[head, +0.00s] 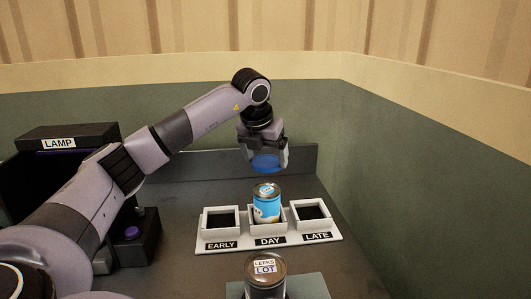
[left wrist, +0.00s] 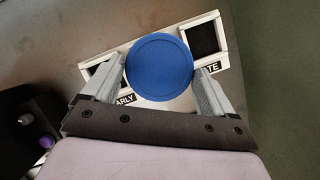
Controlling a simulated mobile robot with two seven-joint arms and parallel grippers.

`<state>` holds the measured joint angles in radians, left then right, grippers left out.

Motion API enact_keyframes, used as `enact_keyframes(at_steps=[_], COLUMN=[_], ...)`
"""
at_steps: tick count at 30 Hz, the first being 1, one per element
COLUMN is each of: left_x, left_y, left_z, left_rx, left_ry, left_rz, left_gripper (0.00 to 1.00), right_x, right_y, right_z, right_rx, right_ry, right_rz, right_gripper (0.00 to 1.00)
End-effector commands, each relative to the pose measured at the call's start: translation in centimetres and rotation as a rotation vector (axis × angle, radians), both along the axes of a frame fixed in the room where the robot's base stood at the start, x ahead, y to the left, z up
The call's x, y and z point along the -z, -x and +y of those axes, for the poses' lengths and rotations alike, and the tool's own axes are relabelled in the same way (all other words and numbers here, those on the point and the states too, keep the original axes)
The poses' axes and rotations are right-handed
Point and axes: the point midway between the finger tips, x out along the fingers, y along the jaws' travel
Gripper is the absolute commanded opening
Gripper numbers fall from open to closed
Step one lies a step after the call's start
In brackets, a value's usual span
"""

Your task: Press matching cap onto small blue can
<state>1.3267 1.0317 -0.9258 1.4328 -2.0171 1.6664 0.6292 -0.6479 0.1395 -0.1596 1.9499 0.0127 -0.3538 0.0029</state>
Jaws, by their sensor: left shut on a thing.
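My left gripper (head: 264,163) is shut on a round blue cap (head: 266,164), holding it flat in the air. In the left wrist view the blue cap (left wrist: 160,67) sits between both fingers (left wrist: 163,82) and hides what is under it. The small blue can (head: 267,203) stands upright in the middle slot, labelled DAY, of a white holder (head: 213,237). In the head view the cap is above the can, with a visible gap between them. My right gripper is not in view.
The EARLY slot (head: 205,224) and LATE slot (head: 325,224) look empty. A jar labelled LEEKS LOT (head: 265,286) stands in front of the holder. A black box labelled LAMP (head: 62,138) is at the left, above a unit with a purple button (head: 132,232). A low wall (head: 305,157) stands behind.

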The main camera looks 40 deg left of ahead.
Motion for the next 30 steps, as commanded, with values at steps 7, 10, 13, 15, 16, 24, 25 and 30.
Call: enact_keyframes(at_steps=[7,10,13,15,16,24,25,30], left_x=[1.7,2.8,3.9,4.6,4.9,6.5,6.6,6.6], left_y=[0.1,0.1,0.0,0.0,0.1,0.0,0.0,0.0], left_z=[0.0,0.0,0.0,0.0,0.0,0.0,0.0,0.0], left_rx=[-0.001,0.0,-0.001,-0.001,-0.001,0.0,0.0,0.0], left_ry=[-0.001,0.0,-0.001,-0.001,-0.001,0.0,0.0,0.0], left_rz=[0.003,0.001,0.0,0.0,0.0,0.001,0.001,0.0], left_gripper=[0.59,0.59,0.59,0.59,0.59,0.59,0.59,0.59], right_x=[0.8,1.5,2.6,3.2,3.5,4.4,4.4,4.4], right_y=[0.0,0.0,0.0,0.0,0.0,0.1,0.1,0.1], right_z=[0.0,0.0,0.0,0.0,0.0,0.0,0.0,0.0], right_rx=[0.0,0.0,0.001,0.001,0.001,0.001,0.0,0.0], right_ry=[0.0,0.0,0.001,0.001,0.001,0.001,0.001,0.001], right_rz=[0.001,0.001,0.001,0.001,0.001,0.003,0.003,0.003], right_gripper=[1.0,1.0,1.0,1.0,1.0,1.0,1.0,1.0])
